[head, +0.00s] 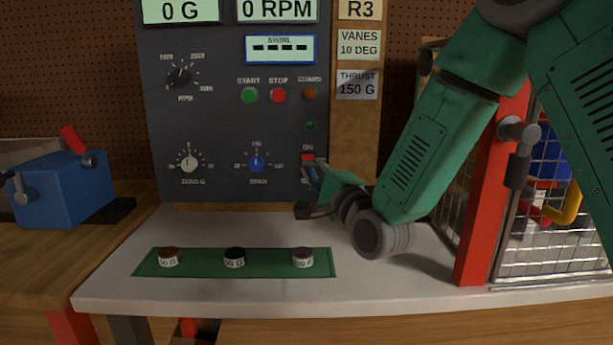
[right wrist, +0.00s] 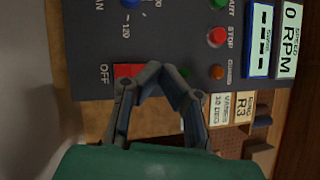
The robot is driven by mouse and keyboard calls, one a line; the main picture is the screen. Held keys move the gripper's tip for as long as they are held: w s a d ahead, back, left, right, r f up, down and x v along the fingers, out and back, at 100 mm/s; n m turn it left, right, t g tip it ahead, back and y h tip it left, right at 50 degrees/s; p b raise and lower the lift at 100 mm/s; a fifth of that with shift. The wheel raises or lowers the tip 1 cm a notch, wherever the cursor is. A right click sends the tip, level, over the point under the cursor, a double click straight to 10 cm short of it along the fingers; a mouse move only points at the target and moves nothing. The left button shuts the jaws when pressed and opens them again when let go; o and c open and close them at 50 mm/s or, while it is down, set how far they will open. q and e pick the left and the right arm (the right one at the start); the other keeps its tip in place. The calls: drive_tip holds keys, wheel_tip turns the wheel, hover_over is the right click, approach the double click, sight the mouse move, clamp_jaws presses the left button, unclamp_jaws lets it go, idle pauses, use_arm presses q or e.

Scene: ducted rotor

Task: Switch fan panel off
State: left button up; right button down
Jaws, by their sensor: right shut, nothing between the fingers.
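The dark grey fan panel (head: 215,125) stands upright at the back of the bench, with its displays lit and reading 0 G and 0 RPM. Its red switch (head: 308,158) is at the lower right, under an ON label; my gripper hides its lower part. In the right wrist view the red switch (right wrist: 127,71) sits beside the OFF label. My right gripper (head: 309,178) is shut and empty, its fingertips (right wrist: 162,72) together right at the switch. I cannot tell whether they touch it. My left gripper is not in view.
Green START (head: 249,95) and red STOP (head: 279,95) buttons sit above the switch. A green mat (head: 200,264) with three small weights lies in front. A wire cage (head: 560,240) with a red post (head: 485,210) stands right; a blue vise (head: 62,190) stands left.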

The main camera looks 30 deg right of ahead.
drive_tip(key=shift+w+d+f+b, duration=0.3)
drive_tip(key=shift+w+d+f, duration=0.25)
drive_tip(key=shift+w, duration=0.35)
drive_tip(key=shift+w+d+f+b, duration=0.25)
drive_tip(key=shift+w+d+f, duration=0.35)
drive_tip(key=shift+w, duration=0.35)
drive_tip(key=shift+w+d+f+b, duration=0.35)
drive_tip(key=shift+w+d, duration=0.3)
drive_tip(key=shift+w, duration=0.25)
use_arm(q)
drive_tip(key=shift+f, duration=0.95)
use_arm(e)
drive_tip(key=shift+w+a, duration=0.15)
drive_tip(key=shift+a, duration=0.2)
drive_tip(key=shift+w+d, duration=0.1)
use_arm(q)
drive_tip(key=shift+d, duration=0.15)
use_arm(e)
drive_tip(key=shift+d, duration=0.25)
